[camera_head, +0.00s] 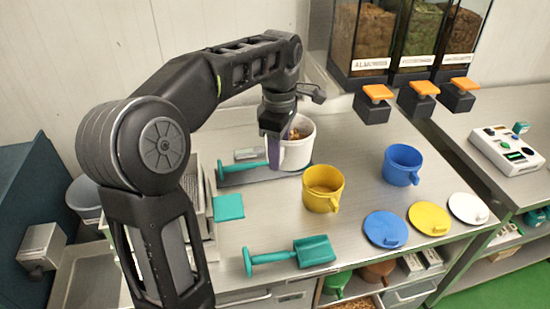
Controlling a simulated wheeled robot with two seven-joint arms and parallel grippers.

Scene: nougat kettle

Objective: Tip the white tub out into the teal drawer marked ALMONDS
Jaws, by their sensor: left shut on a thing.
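The white tub (299,154) stands upright, or nearly so, over a dark flat plate on the steel table, with brown pieces inside. My left gripper (274,153) points down at the tub's left side and is shut on it. Its fingers hide part of the tub's wall, and I cannot tell whether the tub touches the plate. A label reading ALMONDS (370,64) is on a clear bin of brown contents at the back. I cannot make out a teal drawer with that mark. My right gripper is not in view.
A yellow cup (323,189) and a blue cup (402,165) stand to the right. Blue (385,229), yellow (429,218) and white (468,208) lids lie near the front edge. A teal scoop (290,255) lies in front, a teal square piece (229,207) at left.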

